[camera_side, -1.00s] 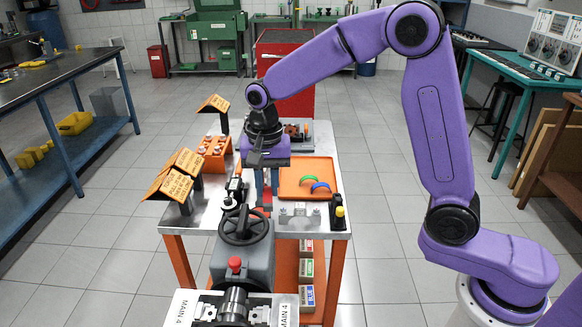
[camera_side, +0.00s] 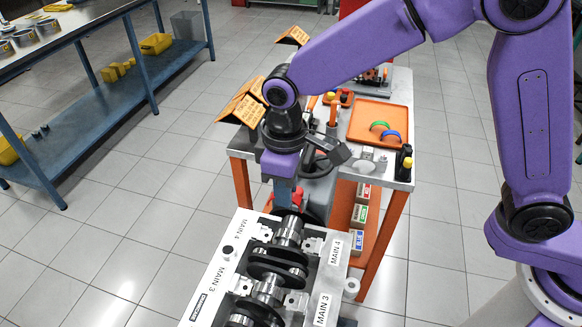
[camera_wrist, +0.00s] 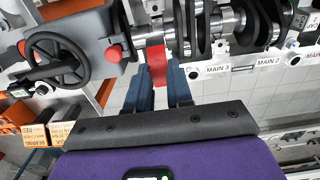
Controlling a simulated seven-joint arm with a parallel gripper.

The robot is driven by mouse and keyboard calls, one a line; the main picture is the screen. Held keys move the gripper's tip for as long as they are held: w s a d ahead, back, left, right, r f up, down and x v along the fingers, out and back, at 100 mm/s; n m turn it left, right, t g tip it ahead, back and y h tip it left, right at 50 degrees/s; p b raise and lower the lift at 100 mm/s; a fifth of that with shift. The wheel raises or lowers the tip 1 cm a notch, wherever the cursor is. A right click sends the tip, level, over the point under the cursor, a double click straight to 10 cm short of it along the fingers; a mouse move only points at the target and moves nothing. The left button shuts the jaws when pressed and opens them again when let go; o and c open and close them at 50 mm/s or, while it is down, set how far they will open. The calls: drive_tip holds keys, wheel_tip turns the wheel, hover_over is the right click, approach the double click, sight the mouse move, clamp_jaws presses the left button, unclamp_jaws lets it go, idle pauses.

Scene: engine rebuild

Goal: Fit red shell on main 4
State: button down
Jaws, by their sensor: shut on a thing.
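My gripper (camera_side: 284,187) points down at the far end of the engine block (camera_side: 215,285), beside the Main 4 labels. In the wrist view my gripper (camera_wrist: 160,92) is shut on the red shell (camera_wrist: 157,62), which sticks out between the blue fingers. The shell's far end lies next to the bright end journal of the crankshaft (camera_wrist: 150,34); I cannot tell whether they touch. The crankshaft (camera_side: 268,285) lies along the block and also shows in the side view. The fingertips and most of the shell are hard to make out there.
A grey stand with a black handwheel (camera_wrist: 58,60) and red knob (camera_wrist: 114,54) stands close beside the fingers. An orange tray (camera_side: 365,115) holds a green shell (camera_side: 380,125) and a blue shell (camera_side: 391,135). Orange signs (camera_side: 243,103) stand at the cart's left.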

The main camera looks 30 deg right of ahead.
hover_over(287, 233)
drive_tip(key=shift+f, duration=3.95)
drive_tip(key=shift+f, duration=1.45)
idle(1.5)
drive_tip(key=shift+r, duration=0.25)
idle(0.8)
